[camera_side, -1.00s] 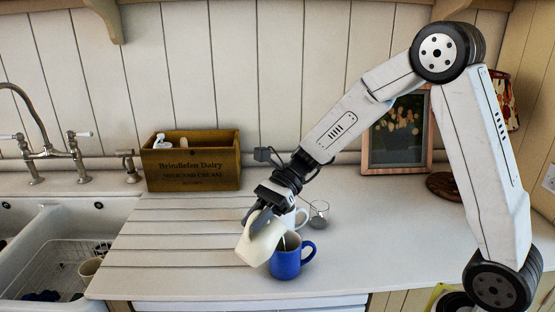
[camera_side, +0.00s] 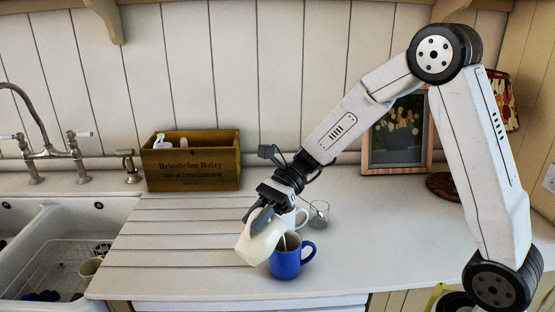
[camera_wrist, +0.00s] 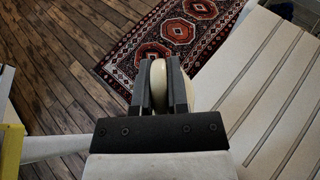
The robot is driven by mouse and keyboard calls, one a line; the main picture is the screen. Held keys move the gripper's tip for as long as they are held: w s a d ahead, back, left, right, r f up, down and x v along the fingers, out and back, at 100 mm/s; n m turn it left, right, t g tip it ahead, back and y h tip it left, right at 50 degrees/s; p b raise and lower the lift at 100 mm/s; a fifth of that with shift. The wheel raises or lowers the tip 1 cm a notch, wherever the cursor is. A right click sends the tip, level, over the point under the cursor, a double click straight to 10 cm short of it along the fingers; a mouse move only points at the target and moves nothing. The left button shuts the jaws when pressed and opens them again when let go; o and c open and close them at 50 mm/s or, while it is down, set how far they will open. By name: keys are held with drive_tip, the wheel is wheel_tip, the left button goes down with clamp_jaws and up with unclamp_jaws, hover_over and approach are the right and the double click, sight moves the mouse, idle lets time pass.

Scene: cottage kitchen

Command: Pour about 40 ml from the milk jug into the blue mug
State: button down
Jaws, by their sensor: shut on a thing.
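The cream milk jug (camera_side: 258,244) is in my gripper (camera_side: 260,218), tilted with its mouth toward the blue mug (camera_side: 286,265). The jug is just left of the mug and partly overlaps its rim in the side view; I cannot tell whether they touch. The blue mug stands upright on the counter, its handle to the right. No clear stream shows now, and the milk level in the mug cannot be read. In the wrist view the fingers (camera_wrist: 161,88) close around a cream part of the jug (camera_wrist: 158,72); the mug is not seen there.
A white mug (camera_side: 302,217) and a small clear glass (camera_side: 319,214) stand close behind the blue mug. A wooden dairy crate (camera_side: 190,165) is at the back left, with the sink (camera_side: 45,230) left. The ribbed drainboard (camera_side: 170,235) is clear.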

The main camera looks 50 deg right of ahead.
sight(247, 236)
drive_tip(key=shift+s+a+f+h, duration=0.1)
drive_tip(key=shift+a+f+h, duration=0.1)
drive_tip(key=shift+a+h, duration=0.35)
drive_tip(key=shift+a+r+h, duration=0.2)
drive_tip(key=shift+a+h, duration=0.2)
drive_tip(key=shift+h, duration=0.35)
drive_tip(key=shift+a+h, duration=0.2)
drive_tip(key=shift+h, duration=0.6)
drive_tip(key=shift+a+h, duration=0.15)
drive_tip(key=shift+h, duration=0.15)
drive_tip(key=shift+s+a+h, duration=0.1)
drive_tip(key=shift+a+h, duration=0.1)
drive_tip(key=shift+h, duration=0.3)
drive_tip(key=shift+a+f+h, duration=0.15)
drive_tip(key=shift+h, duration=0.15)
drive_tip(key=shift+a+f, duration=0.1)
